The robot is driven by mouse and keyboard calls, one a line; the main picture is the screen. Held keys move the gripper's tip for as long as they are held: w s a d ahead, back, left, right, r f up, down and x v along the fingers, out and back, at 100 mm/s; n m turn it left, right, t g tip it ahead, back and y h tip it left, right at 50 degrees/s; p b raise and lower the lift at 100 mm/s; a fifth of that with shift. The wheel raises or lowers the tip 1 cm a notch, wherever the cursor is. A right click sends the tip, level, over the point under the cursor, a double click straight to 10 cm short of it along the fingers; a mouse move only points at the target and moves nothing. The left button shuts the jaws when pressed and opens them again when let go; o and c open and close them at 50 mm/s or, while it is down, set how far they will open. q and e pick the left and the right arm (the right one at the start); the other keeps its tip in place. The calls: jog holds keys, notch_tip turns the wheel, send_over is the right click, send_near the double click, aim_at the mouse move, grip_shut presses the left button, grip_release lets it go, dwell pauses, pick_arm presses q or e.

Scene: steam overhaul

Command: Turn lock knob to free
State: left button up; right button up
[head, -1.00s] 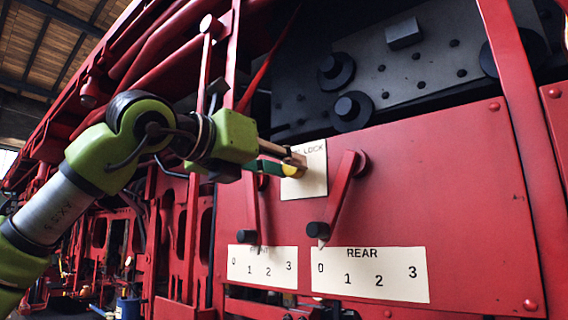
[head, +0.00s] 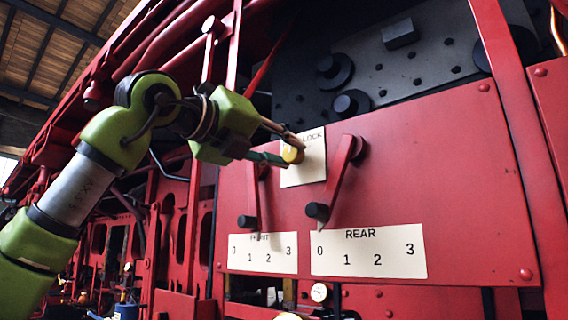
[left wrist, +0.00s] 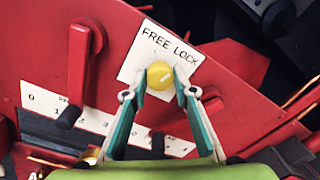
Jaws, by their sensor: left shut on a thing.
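The lock knob (head: 292,155) is a small round yellow knob on a cream plate (head: 313,172) on the red panel. It also shows in the left wrist view (left wrist: 159,72); the plate there reads FREE and LOCK, tilted. A short pale mark shows on the right part of the knob's face; I cannot tell for sure which word it points to. My left gripper (head: 290,150) comes from the left and is shut on the knob, one teal-sided finger on each side of it. My right gripper is not in view.
Two red levers with black ends hang close by: the front one (head: 252,195) below the gripper, the rear one (head: 337,185) just right of the plate. Scale plates marked 0 to 3 sit below; the rear one (head: 370,252) is clear. Dark riveted metal is above.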

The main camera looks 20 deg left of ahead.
pick_arm(q)
jog(key=n+b, duration=0.2)
jog(key=n, duration=0.2)
jog(key=shift+f, duration=0.2)
jog(key=n+b, duration=0.1)
jog(key=n, duration=0.1)
jog(key=shift+n+b, duration=0.35)
jog(key=shift+n, duration=0.05)
jog(key=n+b, duration=0.1)
jog(key=n, duration=0.2)
jog(key=shift+y, duration=0.3)
jog(key=shift+n+b, duration=0.75)
jog(key=shift+n, duration=0.95)
jog(key=o, duration=1.1)
